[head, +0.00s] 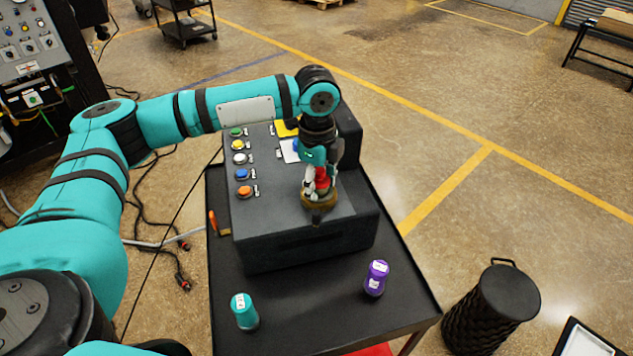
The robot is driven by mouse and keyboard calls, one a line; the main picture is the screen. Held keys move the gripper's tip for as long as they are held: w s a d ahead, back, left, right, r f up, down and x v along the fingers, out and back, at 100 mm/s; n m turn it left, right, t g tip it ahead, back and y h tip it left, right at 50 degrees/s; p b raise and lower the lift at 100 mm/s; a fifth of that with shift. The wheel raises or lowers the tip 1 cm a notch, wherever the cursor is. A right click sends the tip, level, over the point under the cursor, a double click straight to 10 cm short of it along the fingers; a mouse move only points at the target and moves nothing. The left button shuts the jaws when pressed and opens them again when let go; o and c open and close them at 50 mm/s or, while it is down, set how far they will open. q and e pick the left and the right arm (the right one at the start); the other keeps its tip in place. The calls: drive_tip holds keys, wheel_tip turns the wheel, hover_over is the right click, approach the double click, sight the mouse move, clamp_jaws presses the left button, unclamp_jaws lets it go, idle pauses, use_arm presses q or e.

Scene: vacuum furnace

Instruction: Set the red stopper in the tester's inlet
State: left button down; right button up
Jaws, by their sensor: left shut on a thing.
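The tester (300,232) is a dark grey box standing on a black cart. Its inlet (318,201) is a brass-coloured round fitting on the top face, near the front right. My left gripper (319,182) points down just above the inlet and is shut on the red stopper (321,180). The fingers hide part of the stopper. The stopper's lower end is at the inlet, but I cannot tell whether it is inside or just above it. My right gripper is not in view.
Several coloured buttons (242,174) line the tester's left side. A black ribbed bin (490,305) stands right of the cart. Cables lie on the floor at left.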

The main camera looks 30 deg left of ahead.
use_arm(q)
drive_tip(key=shift+s+d+f+g, duration=0.15)
drive_tip(key=shift+s+f, duration=0.1)
drive_tip(key=shift+f, duration=0.3)
drive_tip(key=shift+s+f+g, duration=0.15)
drive_tip(key=shift+s+f, duration=0.1)
drive_tip(key=shift+f, duration=0.25)
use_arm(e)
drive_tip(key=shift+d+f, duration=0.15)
use_arm(q)
drive_tip(key=c, duration=1)
unclamp_jaws()
drive_tip(key=o, duration=0.5)
drive_tip(key=shift+w+f, duration=0.2)
drive_tip(key=shift+w, duration=0.25)
drive_tip(key=shift+c, duration=0.2)
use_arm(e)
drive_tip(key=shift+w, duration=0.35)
use_arm(q)
drive_tip(key=shift+r, duration=0.1)
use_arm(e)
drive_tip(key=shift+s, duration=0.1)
use_arm(q)
wheel_tip(320, 180, up, 12)
drive_tip(key=shift+w+r, duration=0.15)
